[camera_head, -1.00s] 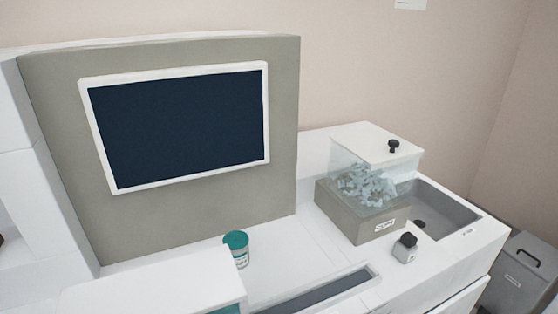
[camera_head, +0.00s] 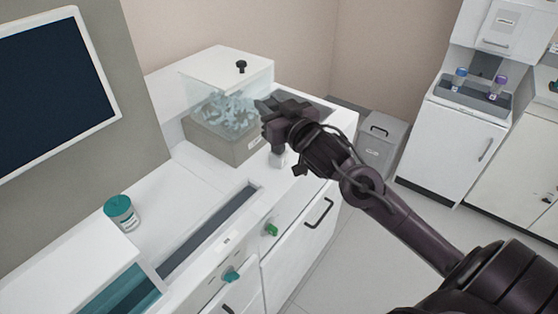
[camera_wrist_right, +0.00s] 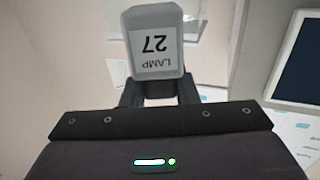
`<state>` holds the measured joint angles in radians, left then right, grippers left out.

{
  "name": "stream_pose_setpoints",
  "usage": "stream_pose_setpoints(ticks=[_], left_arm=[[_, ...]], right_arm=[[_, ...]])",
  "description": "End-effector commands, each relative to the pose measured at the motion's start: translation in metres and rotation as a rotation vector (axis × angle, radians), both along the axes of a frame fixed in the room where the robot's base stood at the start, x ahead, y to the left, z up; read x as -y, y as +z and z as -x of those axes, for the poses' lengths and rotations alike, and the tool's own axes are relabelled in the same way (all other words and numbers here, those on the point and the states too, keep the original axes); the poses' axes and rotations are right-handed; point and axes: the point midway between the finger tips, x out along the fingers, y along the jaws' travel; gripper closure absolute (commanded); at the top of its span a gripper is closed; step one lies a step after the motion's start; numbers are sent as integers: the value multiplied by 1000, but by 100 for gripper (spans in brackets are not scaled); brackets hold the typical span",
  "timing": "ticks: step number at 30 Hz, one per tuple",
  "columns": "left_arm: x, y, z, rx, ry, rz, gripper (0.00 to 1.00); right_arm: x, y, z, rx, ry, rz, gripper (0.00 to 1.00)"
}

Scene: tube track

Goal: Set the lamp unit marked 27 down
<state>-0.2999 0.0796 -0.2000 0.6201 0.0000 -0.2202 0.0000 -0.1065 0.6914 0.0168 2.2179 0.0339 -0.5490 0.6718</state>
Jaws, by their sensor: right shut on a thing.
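The lamp unit (camera_wrist_right: 154,42) is a pale grey block with a white label reading "LAMP 27", upside down in the right wrist view. My right gripper (camera_wrist_right: 160,88) is shut on it, with a dark finger on each side of its lower end. In the head view my right gripper (camera_head: 268,112) is over the counter (camera_head: 185,175), in front of the clear-walled box. I cannot clearly make out the lamp unit there. My left gripper is not in view.
A small pale container (camera_head: 278,158) stands just below the gripper, partly hidden. The clear-walled box (camera_head: 222,138) holds pale blue pieces under a knobbed lid. A teal-lidded tub (camera_head: 122,212) stands on the counter. A grey bin (camera_head: 382,145) and a tube rack (camera_head: 472,95) are farther right.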

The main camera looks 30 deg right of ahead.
Motion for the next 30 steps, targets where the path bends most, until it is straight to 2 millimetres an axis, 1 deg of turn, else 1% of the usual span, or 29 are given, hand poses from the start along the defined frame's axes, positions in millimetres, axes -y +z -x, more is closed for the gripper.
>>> stream_pose_setpoints(ticks=[1, 2, 5, 8, 9, 15, 18, 21, 24, 28, 30], left_arm=[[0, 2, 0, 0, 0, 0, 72], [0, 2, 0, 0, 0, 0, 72], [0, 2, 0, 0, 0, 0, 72], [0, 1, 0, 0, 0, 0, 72], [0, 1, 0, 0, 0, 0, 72], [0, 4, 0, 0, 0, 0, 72], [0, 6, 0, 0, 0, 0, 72], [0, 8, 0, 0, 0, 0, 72], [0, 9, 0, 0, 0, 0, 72], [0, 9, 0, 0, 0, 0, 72], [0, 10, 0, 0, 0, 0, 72]], right_arm=[[6, 10, -3, 4, -11, 2, 100], [8, 13, -4, 3, -16, 0, 100], [12, 10, -6, -3, -25, -2, 100], [13, -7, -6, -6, -26, -4, 100], [13, -19, -6, -8, -26, -4, 100], [13, -72, -5, -7, -27, -3, 100], [13, -97, -6, -5, -27, -3, 100], [13, -118, -6, -3, -27, -2, 100], [13, -132, -6, -1, -27, -3, 100], [13, -141, -6, 0, -26, -3, 100], [12, -150, -6, -1, -27, -2, 100]])
